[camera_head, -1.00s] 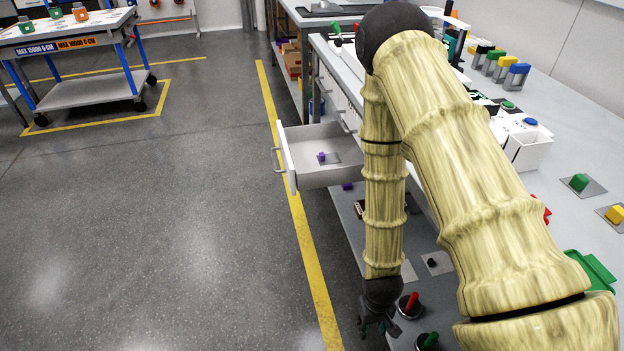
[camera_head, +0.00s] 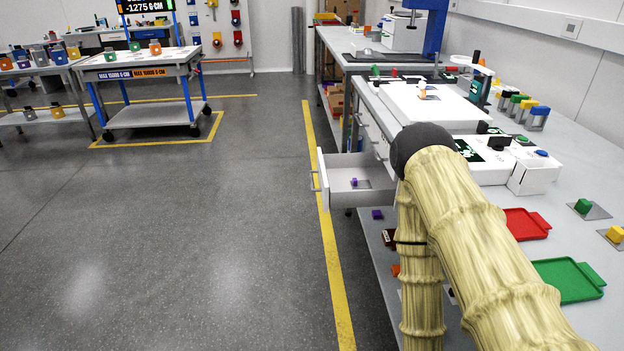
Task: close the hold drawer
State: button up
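A white drawer (camera_head: 324,189) is pulled out to the left from under the workbench on the right. Its handle (camera_head: 315,181) is on the left-facing front. A small purple piece (camera_head: 355,182) sits inside on a grey plate. My wood-textured arm stands in front of the bench, to the right of and nearer than the drawer, and its dark elbow is close to the drawer's right end in the picture. My gripper is below the bottom edge of the view. No label on the drawer can be read.
The grey workbench (camera_head: 590,151) carries a red tray (camera_head: 526,224), a green tray (camera_head: 566,279) and several coloured blocks. A lower shelf holds a purple block (camera_head: 377,214). The floor (camera_head: 190,260) left of the drawer is clear. A wheeled cart (camera_head: 150,114) stands at the far left.

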aim_at(334, 172)
jog(key=u, duration=1.2)
jog(key=i, duration=0.75)
jog(key=z, duration=1.75)
jog(key=k, duration=0.6)
jog(key=u, duration=0.45)
jog(key=i, duration=1.1)
jog(key=u, duration=0.05)
